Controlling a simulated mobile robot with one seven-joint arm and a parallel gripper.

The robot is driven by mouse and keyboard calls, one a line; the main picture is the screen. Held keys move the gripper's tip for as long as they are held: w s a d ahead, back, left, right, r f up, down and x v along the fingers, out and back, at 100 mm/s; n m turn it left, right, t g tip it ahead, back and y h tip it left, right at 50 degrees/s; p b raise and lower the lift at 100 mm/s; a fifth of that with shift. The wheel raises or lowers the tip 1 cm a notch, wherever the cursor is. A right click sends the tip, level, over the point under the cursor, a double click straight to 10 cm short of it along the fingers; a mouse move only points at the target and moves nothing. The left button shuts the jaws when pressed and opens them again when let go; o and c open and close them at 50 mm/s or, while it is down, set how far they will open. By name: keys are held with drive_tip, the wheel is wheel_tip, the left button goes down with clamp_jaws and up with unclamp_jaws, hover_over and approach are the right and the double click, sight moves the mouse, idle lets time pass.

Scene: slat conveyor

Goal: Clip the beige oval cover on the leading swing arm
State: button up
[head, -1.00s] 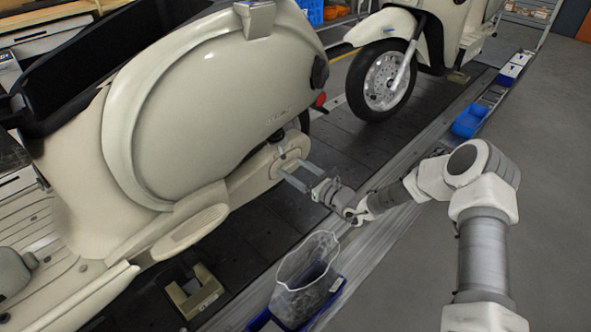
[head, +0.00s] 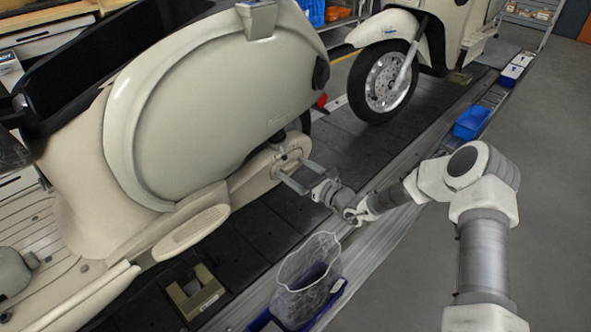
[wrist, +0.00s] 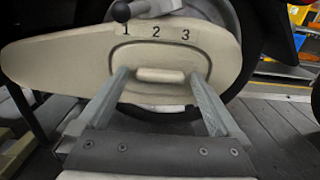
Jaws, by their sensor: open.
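The beige swing arm (head: 258,173) of the near scooter shows at its lower rear in the head view. In the wrist view the swing arm (wrist: 50,60) spans the picture, with the numbers 1, 2 and 3 on its face. The oval cover (wrist: 129,58) lies against it below the numbers, with a raised bar (wrist: 160,75) across its middle. I cannot tell whether it is fully clipped. My gripper (head: 288,168) is open at the cover. In the wrist view its fingers (wrist: 158,78) stand on either side of the bar, apart from it.
A clear bag in a blue bin (head: 308,280) stands beside the conveyor below my arm. A grey-brown bracket (head: 196,296) sits on the dark slats. A second scooter's wheel (head: 385,82) stands behind. A blue tray (head: 472,122) lies along the conveyor edge. The floor at right is clear.

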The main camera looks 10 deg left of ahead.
drive_tip(key=p+v, duration=0.4)
drive_tip(key=v, duration=1.3)
drive_tip(key=shift+s+d, duration=0.15)
drive_tip(key=shift+d, duration=0.05)
drive_tip(key=s+r+n+g+h, duration=0.4)
drive_tip(key=s+r+n+g, duration=0.6)
drive_tip(key=s+r+n, duration=0.45)
drive_tip(key=s+d+r+n+t+h, duration=0.7)
drive_tip(key=s+d+r+n+h, duration=0.45)
drive_tip(key=d+r, duration=0.45)
wheel_tip(320, 180, up, 17)
drive_tip(key=s+m+p, duration=0.1)
drive_tip(key=m+p, duration=0.1)
drive_tip(key=p, duration=1.5)
drive_tip(key=shift+s+r, duration=0.15)
drive_tip(key=shift+s, duration=0.1)
